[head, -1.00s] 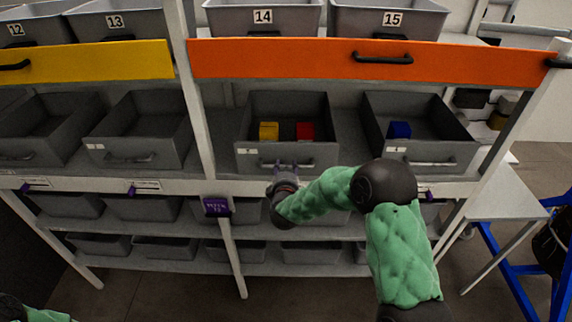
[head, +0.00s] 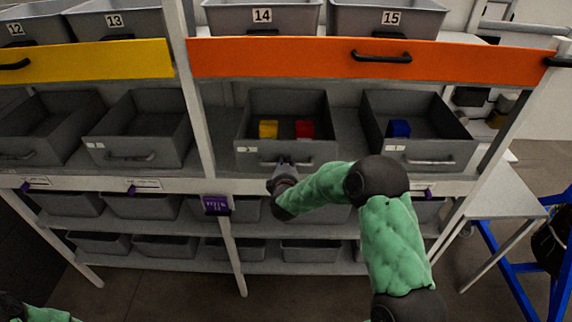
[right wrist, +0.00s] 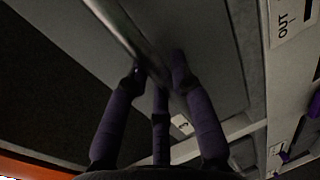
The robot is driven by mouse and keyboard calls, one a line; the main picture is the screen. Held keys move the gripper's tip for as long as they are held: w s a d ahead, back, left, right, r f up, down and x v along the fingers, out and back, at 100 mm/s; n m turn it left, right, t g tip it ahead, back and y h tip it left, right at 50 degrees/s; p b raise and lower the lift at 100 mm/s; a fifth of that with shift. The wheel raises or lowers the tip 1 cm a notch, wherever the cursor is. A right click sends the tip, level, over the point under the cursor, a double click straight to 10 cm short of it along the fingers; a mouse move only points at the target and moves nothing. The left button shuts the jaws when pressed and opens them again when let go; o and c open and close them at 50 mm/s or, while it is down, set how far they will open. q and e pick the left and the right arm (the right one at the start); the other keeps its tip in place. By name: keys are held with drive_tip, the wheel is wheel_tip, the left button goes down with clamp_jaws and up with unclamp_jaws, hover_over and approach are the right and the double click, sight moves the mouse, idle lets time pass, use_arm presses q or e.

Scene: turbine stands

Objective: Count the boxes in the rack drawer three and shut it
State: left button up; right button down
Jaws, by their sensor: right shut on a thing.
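Rack drawer three (head: 262,158) is a grey open-topped drawer with a small label at its front left. It stands pulled out below the orange rail. A yellow box (head: 268,129) and a red box (head: 305,129) lie inside, side by side and apart. My right gripper (head: 284,163) is at the drawer's front, shut on its handle (head: 305,162). In the right wrist view, the fingers (right wrist: 158,75) are around the bar handle (right wrist: 122,28), and a label with a 3 shows beside them. My left gripper is not in view; only a bit of green arm shows at the lower left.
A neighbouring drawer (head: 431,152) on the right is also out and holds a blue box (head: 398,129). Two empty drawers stand out on the left. A rack post (head: 200,100) is left of drawer three. A white table (head: 505,207) is at the right.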

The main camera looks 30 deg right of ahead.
drive_tip(key=shift+x, duration=0.95)
drive_tip(key=shift+r, duration=0.3)
drive_tip(key=c, duration=1.2)
unclamp_jaws()
drive_tip(key=shift+o, duration=0.7)
drive_tip(key=shift+w+d+f, duration=0.1)
drive_tip(key=shift+w+f, duration=0.05)
drive_tip(key=shift+w, duration=0.1)
drive_tip(key=shift+s, duration=0.2)
drive_tip(key=v, duration=1.2)
drive_tip(key=shift+w, duration=0.1)
